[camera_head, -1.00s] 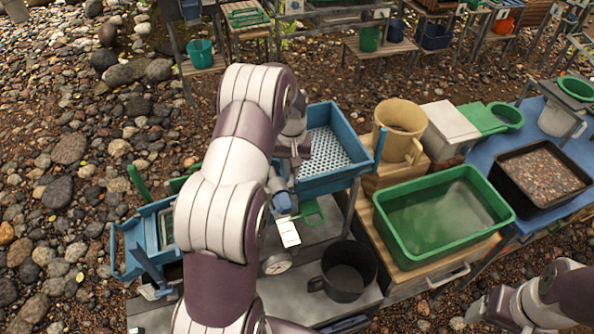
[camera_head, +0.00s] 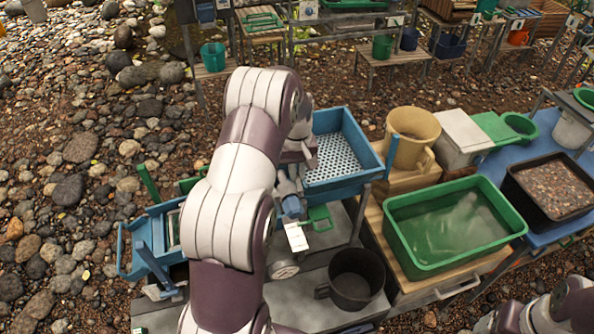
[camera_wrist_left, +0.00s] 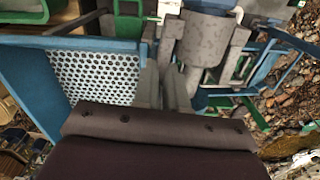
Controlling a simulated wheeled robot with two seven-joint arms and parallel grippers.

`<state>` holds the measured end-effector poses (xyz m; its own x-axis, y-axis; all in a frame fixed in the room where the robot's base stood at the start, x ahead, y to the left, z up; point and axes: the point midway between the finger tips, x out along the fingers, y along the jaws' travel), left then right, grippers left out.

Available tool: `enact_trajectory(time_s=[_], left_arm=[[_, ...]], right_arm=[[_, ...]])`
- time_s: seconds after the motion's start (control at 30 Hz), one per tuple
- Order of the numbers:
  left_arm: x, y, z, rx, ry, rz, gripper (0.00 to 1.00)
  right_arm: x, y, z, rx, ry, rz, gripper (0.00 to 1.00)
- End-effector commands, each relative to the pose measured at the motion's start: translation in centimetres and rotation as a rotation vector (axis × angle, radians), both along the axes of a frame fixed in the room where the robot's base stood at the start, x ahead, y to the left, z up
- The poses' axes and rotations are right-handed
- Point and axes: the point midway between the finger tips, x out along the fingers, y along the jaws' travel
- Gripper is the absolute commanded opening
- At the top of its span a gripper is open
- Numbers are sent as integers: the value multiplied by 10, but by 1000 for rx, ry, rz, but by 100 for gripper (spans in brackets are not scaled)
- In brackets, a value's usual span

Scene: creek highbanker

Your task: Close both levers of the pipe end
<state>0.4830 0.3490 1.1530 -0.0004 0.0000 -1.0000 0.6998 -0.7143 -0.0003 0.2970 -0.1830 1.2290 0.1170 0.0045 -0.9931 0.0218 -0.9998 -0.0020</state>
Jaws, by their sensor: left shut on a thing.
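The pipe end (camera_wrist_left: 204,42) is a mottled grey cylindrical fitting right of the fingers in the left wrist view. In the head view, a blue-grey part of it (camera_head: 292,207) shows beside my left arm, above a white tag. One grey lever (camera_wrist_left: 170,38) lies at its left side, at my left gripper's fingertips. Another grey lever (camera_wrist_left: 234,55) stands out on its right side. My left gripper (camera_wrist_left: 166,86) is shut on what looks like the left lever; the exact contact is partly hidden. My right gripper (camera_head: 490,322) is at the lower right edge, its fingers unclear.
A blue tray with a perforated plate (camera_head: 372,151) stands right beside my left gripper. A black mug (camera_head: 352,278), a tan bucket (camera_head: 411,135) and a green water tub (camera_head: 448,268) stand to the right. Blue sluice parts (camera_head: 150,250) are at left.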

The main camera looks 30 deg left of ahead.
Motion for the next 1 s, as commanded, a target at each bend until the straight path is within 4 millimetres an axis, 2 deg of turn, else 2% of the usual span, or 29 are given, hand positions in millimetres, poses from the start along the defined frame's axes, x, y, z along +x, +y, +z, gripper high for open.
enact_trajectory(time_s=[0.1, 0.13, 0.2, 1.0], left_arm=[[-1, 0, -1, -2, 4, 1, 0], [-1, 0, -1, -2, 4, 1, 18], [-1, 0, -1, -2, 4, 1, 37], [1, -1, 2, 1, 0, -30, 37]], right_arm=[[0, 0, 0, 0, 0, 0, 75], [0, 0, 0, 0, 0, 0, 75], [0, 0, 0, 0, 0, 0, 75], [0, 0, 3, 0, 0, 0, 75]])
